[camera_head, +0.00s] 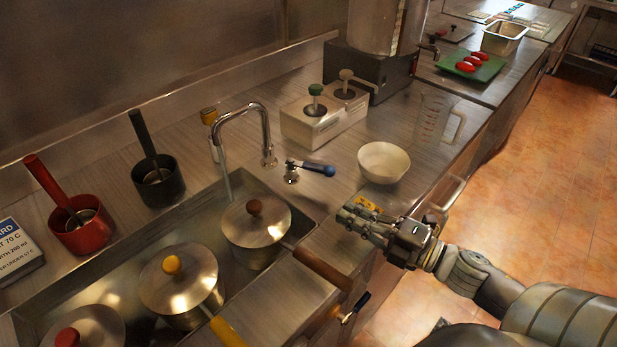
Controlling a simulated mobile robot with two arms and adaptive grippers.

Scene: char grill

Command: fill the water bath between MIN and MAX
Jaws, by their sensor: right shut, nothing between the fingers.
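The water bath (123,272) is a steel basin at the lower left, holding several lidded pots. One pot (256,222) has a brown knob, another (180,282) a yellow knob, and a third (85,332) a red knob. A curved steel tap (264,118) stands behind it, and a pale stream (227,184) appears to run from its spout into the bath. A blue-handled lever (312,168) is at the tap's right. I cannot make out MIN or MAX marks or the water level. My right gripper (352,217) is shut and empty, right of the bath, below the lever and apart from it. My left gripper is out of view.
A white bowl (384,162) and a clear measuring jug (435,117) stand on the counter beyond my right gripper. A pump dispenser (322,122) is behind. Red (82,230) and black (158,182) holders line the bath's back edge. Pot handles stick out over the front edge.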

